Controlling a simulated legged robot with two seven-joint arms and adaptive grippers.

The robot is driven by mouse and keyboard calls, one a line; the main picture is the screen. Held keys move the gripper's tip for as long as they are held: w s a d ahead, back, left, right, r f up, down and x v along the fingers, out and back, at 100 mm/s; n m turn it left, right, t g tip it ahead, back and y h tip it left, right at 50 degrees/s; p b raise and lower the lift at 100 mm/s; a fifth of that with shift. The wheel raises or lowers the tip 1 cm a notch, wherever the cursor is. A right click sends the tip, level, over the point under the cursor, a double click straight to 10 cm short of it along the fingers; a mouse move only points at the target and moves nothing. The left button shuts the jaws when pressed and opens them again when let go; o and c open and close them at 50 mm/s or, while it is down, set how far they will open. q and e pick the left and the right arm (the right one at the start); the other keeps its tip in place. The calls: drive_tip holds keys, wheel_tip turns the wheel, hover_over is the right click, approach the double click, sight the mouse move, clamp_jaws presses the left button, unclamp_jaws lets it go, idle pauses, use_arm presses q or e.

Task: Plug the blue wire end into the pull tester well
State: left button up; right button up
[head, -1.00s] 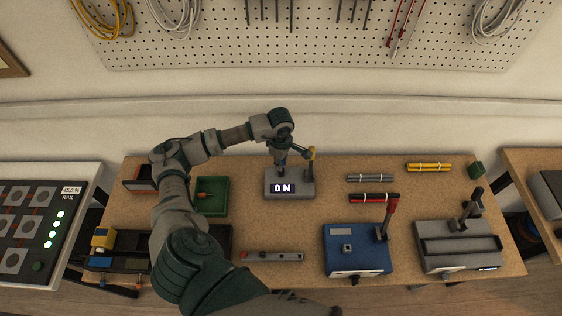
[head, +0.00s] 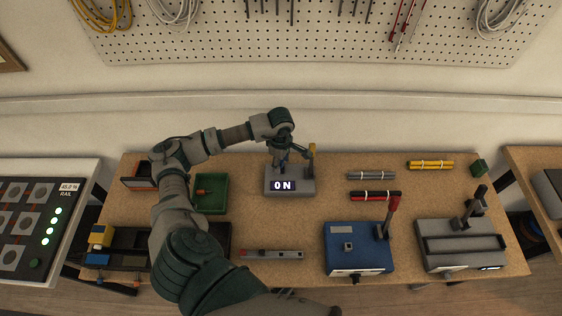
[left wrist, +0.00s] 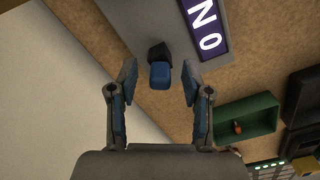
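The pull tester (head: 303,184) is a grey box at the back middle of the bench, and its display reads 0 N. In the left wrist view its grey top (left wrist: 136,22) shows with the lit display beside it. A blue wire end (left wrist: 160,76) stands at a black fitting (left wrist: 158,52) on the tester; how deep it sits cannot be told. My left gripper (head: 287,156) is over the tester. In the left wrist view its two fingers (left wrist: 159,88) are spread, one on each side of the blue end, with gaps between. My right gripper is not in view.
A blue press (head: 345,262) and a grey device (head: 432,262) stand at the front right. Wire bundles (head: 372,196) lie behind them. Bench around the tester's front is clear.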

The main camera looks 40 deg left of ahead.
use_arm(q)
drive_tip(key=shift+r, duration=0.1)
wheel_tip(320, 180, up, 12)
idle(0.5)
drive_tip(key=shift+f, duration=0.2)
